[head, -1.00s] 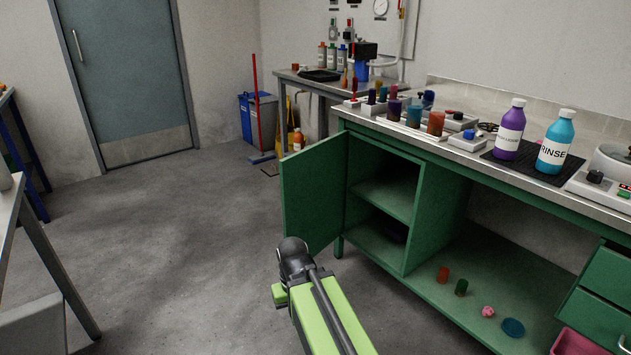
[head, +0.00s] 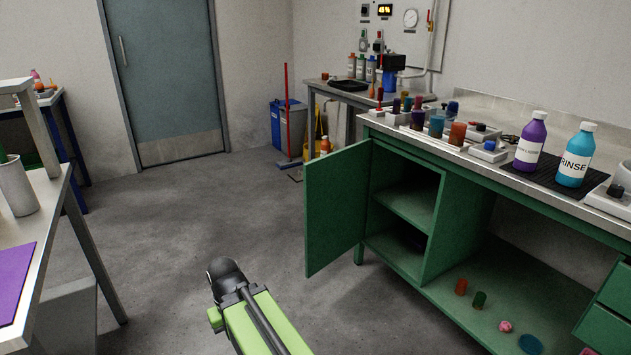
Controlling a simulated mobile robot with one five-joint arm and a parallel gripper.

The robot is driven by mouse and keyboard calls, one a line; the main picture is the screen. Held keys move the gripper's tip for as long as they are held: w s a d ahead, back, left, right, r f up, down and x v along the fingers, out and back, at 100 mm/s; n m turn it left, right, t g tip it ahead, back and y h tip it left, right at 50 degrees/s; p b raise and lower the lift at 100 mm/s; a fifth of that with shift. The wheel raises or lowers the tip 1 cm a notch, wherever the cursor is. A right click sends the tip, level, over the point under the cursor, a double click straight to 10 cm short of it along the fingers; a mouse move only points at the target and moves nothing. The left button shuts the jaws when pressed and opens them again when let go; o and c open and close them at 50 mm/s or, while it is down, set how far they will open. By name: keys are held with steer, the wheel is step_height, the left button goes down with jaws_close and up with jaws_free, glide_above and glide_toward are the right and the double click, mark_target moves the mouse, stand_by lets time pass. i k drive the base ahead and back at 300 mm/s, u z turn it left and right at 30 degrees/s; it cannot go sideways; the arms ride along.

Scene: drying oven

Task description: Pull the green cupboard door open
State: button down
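The green cupboard door (head: 338,208) stands wide open, swung out to the left of the green cupboard (head: 464,180) under the bench. The cupboard's two shelf spaces show, with a middle shelf (head: 406,205). My arm, lime green with a dark rounded end, reaches up from the bottom of the picture. My gripper (head: 226,278) is at or beyond this dark end, on the floor side, left of the door and apart from it in the picture. Its fingers cannot be made out, so I cannot tell whether it is open or shut. No handle shows on the door's visible face.
Bottles, including a blue RINSE bottle (head: 575,156), and coloured jars stand on the bench top (head: 480,165). Small items lie on the cupboard's low shelf at right. A metal table (head: 50,215) stands at left. The grey floor (head: 200,220) between is clear.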

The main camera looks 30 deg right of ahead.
mark_target(335, 183)
steer(key=u, duration=0.1)
steer(key=i, duration=1)
steer(key=z, duration=0.05)
